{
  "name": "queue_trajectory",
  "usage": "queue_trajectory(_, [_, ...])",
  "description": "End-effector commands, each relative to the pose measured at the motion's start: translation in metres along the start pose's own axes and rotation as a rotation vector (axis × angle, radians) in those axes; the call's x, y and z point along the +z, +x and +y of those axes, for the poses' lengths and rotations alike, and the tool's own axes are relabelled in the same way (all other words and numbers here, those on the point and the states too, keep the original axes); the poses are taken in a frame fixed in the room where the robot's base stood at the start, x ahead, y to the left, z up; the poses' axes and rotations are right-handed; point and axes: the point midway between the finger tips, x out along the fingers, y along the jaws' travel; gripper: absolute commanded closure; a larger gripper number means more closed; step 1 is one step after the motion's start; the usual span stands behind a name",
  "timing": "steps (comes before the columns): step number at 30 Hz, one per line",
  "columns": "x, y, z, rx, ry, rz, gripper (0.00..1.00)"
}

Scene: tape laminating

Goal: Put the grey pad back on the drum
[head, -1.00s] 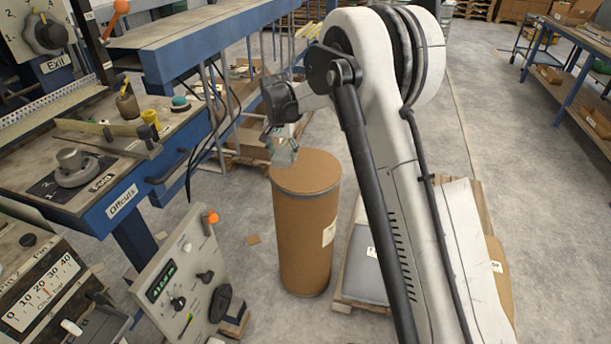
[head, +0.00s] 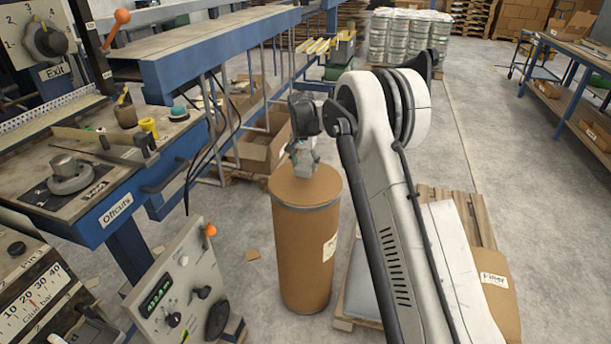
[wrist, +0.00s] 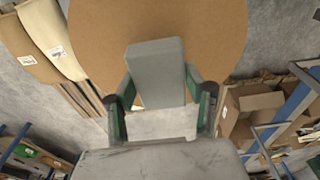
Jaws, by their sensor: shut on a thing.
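The brown drum (head: 305,255) stands upright on the floor, with a flat round lid (head: 318,188). In the wrist view, the lid (wrist: 215,35) lies beyond the grey pad (wrist: 158,70). My gripper (wrist: 160,88) is shut on the pad, with one green finger on each side of it. In the head view, my gripper (head: 303,165) points down over the far part of the lid. I cannot tell whether the pad touches the lid or hangs just above it. The pad is hard to make out in the head view.
A blue-framed workbench (head: 120,200) stands left of the drum, and a control box (head: 180,285) is at front left. A pallet (head: 345,310) with sacks lies right of the drum, partly behind my arm. An open cardboard box (head: 262,150) is behind the drum.

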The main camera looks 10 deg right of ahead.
Motion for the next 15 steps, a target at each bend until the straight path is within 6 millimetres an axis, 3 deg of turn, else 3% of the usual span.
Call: queue_trajectory(15, [0.003,0.043,0.002,0.000,-0.001,0.000,0.85])
